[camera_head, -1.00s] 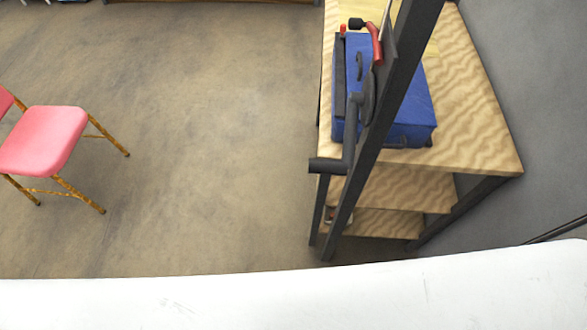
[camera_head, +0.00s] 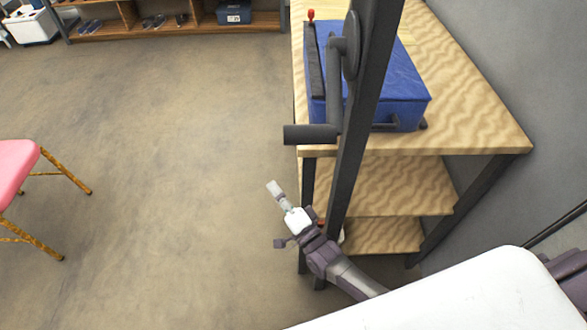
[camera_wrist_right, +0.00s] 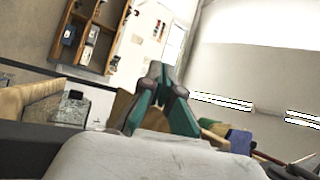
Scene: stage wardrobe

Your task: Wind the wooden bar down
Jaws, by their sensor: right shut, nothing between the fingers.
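A dark crank stands on a dark upright post (camera_head: 359,135) in the head view. Its round grip (camera_head: 311,134) points left, and its crank arm (camera_head: 335,90) rises to a hub on the post. My right gripper (camera_head: 276,194) is shut and empty, below and slightly left of the grip and apart from it. Its teal fingers (camera_wrist_right: 160,82) also show in the right wrist view, with no crank near them. I cannot make out the wooden bar for certain. My left gripper is not in view.
A wooden shelf unit (camera_head: 480,125) stands behind the post, with a blue case (camera_head: 400,85) on top. A pink chair (camera_head: 16,165) is at the left. Low shelving (camera_head: 190,28) lines the far wall. The floor between is clear.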

